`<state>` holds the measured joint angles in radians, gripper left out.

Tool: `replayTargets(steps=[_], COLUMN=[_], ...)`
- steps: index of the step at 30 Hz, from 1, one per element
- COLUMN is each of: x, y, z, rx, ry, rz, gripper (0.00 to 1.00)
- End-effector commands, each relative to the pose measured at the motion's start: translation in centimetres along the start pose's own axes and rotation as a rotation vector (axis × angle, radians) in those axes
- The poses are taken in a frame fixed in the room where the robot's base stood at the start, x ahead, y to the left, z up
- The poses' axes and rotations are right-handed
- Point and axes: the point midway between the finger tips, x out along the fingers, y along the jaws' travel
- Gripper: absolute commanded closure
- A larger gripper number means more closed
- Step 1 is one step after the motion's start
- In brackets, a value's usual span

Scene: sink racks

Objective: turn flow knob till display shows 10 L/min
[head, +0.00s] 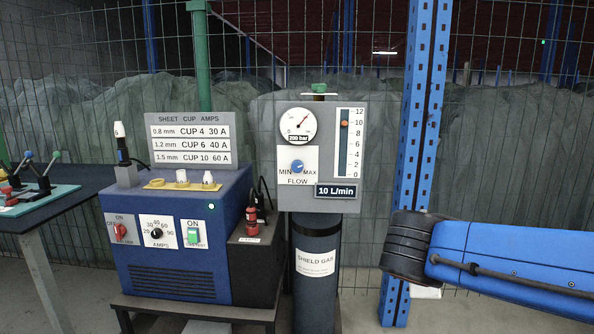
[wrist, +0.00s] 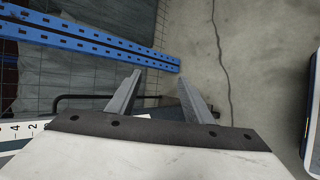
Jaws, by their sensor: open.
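The blue flow knob (head: 297,166) sits on a white plate marked MIN, MAX and FLOW, on the grey gas panel (head: 268,130). The display (head: 337,191) below it reads 10 L/min. The flow tube (head: 343,143) has a scale from 0 to 12, and its orange float (head: 344,124) is near 10. My gripper (wrist: 158,88) is open and empty in the wrist view, with the floor beyond its fingers. In the head view the fingers are not visible; my blue arm is at the right, apart from the knob.
A blue perforated post (head: 415,150) stands between the panel and my arm. A blue welding unit (head: 180,240) with switches and cups stands left of the panel. The shield gas cylinder (head: 315,280) is below the panel. A mesh fence is behind.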

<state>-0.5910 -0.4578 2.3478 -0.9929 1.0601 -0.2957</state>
Motion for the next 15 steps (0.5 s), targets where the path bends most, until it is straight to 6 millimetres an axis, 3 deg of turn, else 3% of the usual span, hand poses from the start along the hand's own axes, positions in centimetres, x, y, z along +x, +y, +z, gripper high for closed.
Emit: replayTargets(steps=[8,15], x=[-4.2,-10.8], y=[7.2,11.3], z=[-9.1,-18.1], rx=[-0.380,-0.648], ry=[0.021,0.028], rz=[0.310,0.607], gripper=[0.54,0.54])
